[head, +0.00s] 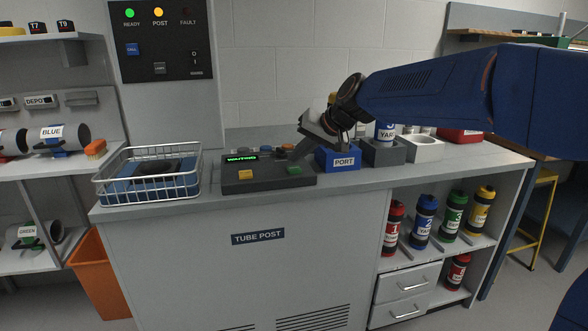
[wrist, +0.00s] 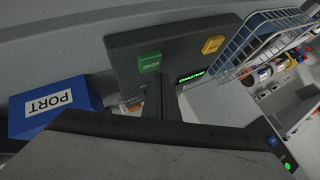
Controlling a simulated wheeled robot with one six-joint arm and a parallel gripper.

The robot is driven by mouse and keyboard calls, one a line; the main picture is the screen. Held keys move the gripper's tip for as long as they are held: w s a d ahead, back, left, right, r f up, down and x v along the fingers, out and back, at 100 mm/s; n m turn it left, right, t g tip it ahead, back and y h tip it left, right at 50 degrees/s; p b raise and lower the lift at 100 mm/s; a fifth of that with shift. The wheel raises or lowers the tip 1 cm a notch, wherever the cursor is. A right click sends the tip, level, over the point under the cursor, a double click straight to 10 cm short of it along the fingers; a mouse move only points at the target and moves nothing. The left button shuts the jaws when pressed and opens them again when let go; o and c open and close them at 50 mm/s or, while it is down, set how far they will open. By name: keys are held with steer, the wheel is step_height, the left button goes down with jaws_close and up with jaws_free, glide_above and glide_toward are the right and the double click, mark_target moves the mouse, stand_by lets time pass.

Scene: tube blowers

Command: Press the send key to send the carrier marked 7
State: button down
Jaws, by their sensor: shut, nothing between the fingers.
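The green send key (head: 294,170) is on the right part of the dark console (head: 262,184) on the counter. It also shows in the wrist view (wrist: 150,62), lettered SEND. My gripper (head: 292,153) is shut and empty, tilted down with its tips just behind the send key in the head view. In the wrist view the tips (wrist: 157,82) appear close beside the key; I cannot tell whether they touch. The blue PORT box (head: 344,162) is right of the console; its inside is hidden. I see no carrier clearly marked 7.
A yellow key (head: 245,175) and a lit green display (head: 241,157) share the console. A wire basket (head: 150,178) stands left. Several carriers stand on shelves below. READY and POST lamps are lit.

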mark_target(297, 169)
steer(key=shift+f, duration=0.2)
steer(key=shift+f, duration=0.25)
steer(key=shift+f, duration=0.4)
stand_by(0.8)
steer(key=shift+r, duration=3.35)
